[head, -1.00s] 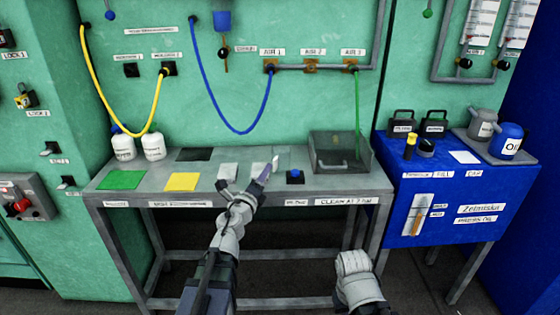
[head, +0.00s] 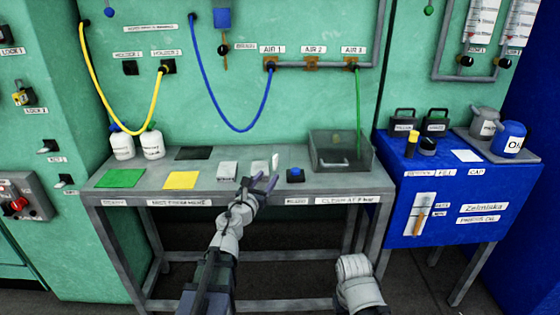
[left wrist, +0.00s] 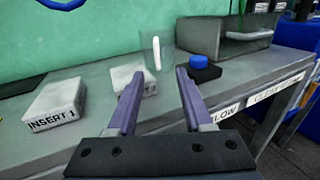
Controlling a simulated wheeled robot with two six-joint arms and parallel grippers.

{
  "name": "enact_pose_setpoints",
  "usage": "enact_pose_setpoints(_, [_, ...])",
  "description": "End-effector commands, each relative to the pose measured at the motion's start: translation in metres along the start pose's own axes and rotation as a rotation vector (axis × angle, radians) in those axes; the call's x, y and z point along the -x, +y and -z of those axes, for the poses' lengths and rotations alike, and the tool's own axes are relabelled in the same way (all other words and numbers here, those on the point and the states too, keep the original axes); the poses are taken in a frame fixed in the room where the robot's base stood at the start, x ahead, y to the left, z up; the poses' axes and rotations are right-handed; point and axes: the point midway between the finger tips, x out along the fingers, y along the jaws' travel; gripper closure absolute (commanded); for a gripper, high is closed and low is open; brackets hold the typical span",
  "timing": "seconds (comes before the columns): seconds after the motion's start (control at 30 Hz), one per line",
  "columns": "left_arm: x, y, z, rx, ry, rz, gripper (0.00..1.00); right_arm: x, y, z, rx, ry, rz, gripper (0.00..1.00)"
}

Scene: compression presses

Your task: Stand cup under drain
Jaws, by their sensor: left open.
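A small clear cup-like vessel (left wrist: 148,52) with a white upright streak stands at the back of the grey bench (left wrist: 100,80), beyond my fingertips in the left wrist view. In the head view it shows faintly as a pale shape (head: 275,162) just past the gripper. My left gripper (head: 262,182) is open and empty over the bench's front part; its two purple fingers (left wrist: 157,88) are apart in the left wrist view. A blue vessel with a brass valve below (head: 224,50), likely the drain, hangs on the green wall. My right gripper is not visible; only its arm shows.
White insert blocks (left wrist: 58,105) lie left of the gripper and a blue button (head: 295,175) to the right. A grey open box (head: 340,155) stands at the bench's right end. Green (head: 120,178) and yellow (head: 181,181) mats lie left. A blue hose (head: 235,128) hangs behind.

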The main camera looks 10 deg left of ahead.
Motion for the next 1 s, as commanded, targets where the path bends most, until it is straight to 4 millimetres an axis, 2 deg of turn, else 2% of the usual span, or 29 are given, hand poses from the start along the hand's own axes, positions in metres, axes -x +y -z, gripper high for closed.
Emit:
enact_pose_setpoints(0.2, [-0.024,0.001,-0.001,0.002,0.0,-0.001,0.49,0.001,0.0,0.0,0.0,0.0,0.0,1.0])
enact_pose_setpoints(0.47, [-0.032,0.001,-0.003,0.003,0.0,0.0,0.49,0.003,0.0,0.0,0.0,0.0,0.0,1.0])
enact_pose_setpoints(0.77, [-0.073,0.004,-0.008,0.003,0.0,0.0,0.49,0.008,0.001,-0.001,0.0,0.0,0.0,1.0])
enact_pose_setpoints(1.0, [-0.075,0.004,-0.008,0.004,0.0,-0.001,0.49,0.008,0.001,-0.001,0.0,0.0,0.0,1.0])
